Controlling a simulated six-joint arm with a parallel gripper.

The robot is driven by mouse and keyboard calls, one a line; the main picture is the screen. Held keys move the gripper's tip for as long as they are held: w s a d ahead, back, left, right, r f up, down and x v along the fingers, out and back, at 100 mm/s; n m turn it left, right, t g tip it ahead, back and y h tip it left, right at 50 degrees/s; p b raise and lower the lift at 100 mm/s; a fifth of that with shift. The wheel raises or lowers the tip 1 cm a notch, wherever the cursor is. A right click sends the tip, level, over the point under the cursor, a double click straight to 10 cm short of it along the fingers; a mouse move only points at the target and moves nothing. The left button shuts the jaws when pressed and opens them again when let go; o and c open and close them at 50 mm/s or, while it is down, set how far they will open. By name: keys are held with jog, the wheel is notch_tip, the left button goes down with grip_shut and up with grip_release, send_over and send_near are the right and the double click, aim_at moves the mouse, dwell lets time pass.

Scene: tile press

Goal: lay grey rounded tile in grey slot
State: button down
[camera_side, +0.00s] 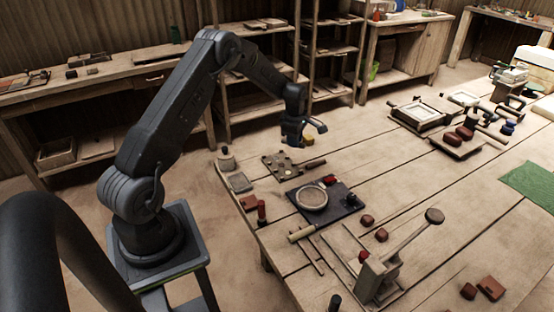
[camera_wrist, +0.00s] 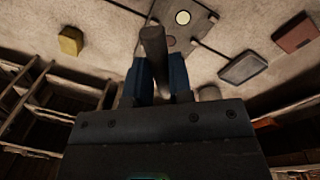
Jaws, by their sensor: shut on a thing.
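My gripper (camera_side: 306,132) is in the air above the back left part of the bench. In the wrist view its two blue fingers (camera_wrist: 157,75) are shut on a dark grey piece with a rounded end (camera_wrist: 153,42), which fits the grey rounded tile. It shows edge-on, so its full outline cannot be told. A dark slotted board (camera_side: 270,160) lies on the bench below and in front of the gripper. Part of that board, with a pale disc, shows at the top of the wrist view (camera_wrist: 196,18). Which recess is the grey slot cannot be told.
A grey pad (camera_side: 240,182) and a reddish-brown block (camera_side: 249,202) lie at the bench's left edge. A yellow block (camera_wrist: 70,40) lies near the gripper. A round dish (camera_side: 312,197) on a dark plate and a lever press (camera_side: 382,270) stand nearer the camera.

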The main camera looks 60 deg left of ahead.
jog(key=s+a+n, duration=1.1)
jog(key=s+a, duration=0.1)
jog(key=a, duration=0.1)
send_over(276, 158)
jog(key=shift+g+y, duration=0.3)
jog(key=shift+g, duration=0.1)
notch_tip(276, 158, down, 6)
jog(key=shift+w+d+f, duration=0.1)
jog(key=shift+f, duration=2.1)
jog(key=c, duration=1)
grip_release()
jog(key=shift+f, duration=0.15)
